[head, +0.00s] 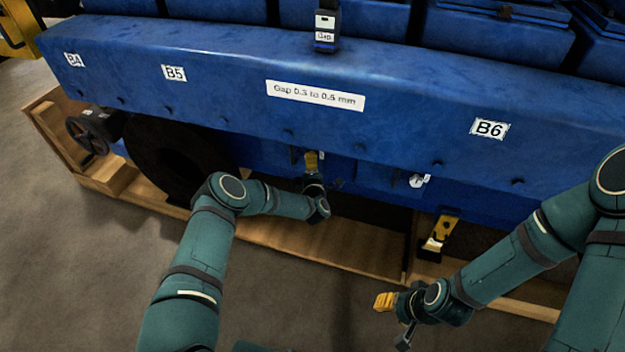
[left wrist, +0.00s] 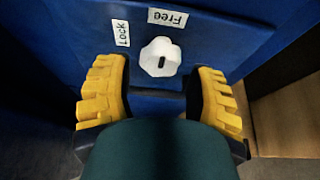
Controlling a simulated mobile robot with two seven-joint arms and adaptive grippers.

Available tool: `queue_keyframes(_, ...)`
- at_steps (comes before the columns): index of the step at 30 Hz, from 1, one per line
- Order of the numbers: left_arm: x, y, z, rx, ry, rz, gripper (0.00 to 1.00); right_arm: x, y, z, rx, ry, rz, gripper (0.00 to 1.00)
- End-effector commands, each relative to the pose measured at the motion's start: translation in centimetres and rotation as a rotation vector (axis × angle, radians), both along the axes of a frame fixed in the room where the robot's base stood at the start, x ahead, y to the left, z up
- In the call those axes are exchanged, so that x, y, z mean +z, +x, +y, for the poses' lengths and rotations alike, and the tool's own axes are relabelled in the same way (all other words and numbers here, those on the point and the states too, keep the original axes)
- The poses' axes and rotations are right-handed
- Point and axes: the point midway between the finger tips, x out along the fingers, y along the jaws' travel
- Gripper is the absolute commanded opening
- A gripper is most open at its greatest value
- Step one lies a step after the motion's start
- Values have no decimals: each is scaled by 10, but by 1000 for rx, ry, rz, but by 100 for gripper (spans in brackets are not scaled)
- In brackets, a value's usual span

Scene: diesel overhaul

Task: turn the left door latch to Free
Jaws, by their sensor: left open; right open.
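The left door latch (left wrist: 154,48) is a white knob with a short dark slot, on a blue door panel in the left wrist view. A Lock label (left wrist: 121,33) is at its upper left and a Free label (left wrist: 168,18) just above it. I cannot tell which label the knob points to. My left gripper (left wrist: 160,78) is open, its yellow fingers on either side of the knob and apart from it. In the head view my left gripper (head: 312,163) is under the blue beam and the latch is hidden. My right gripper (head: 391,318) is open and empty, low in front.
The blue engine beam (head: 220,75) overhangs the door. Another white knob (head: 416,181) is further right. A yellow and black part (head: 439,235) hangs near the wooden pallet (head: 270,236). A black handwheel (head: 88,138) is at left. Grey floor (head: 90,260) is free in front.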

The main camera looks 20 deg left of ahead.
Motion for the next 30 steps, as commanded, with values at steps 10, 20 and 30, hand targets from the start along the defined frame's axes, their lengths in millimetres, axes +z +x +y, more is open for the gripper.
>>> queue_keyframes(10,1,-57,-22,-1,-1,0,55,0,0,0,0,0,0,47)
queue_keyframes(20,1,-80,-30,0,0,-2,55,0,0,0,0,0,0,47)
queue_keyframes(30,1,-80,-30,0,0,-2,55,0,0,0,0,0,0,47)
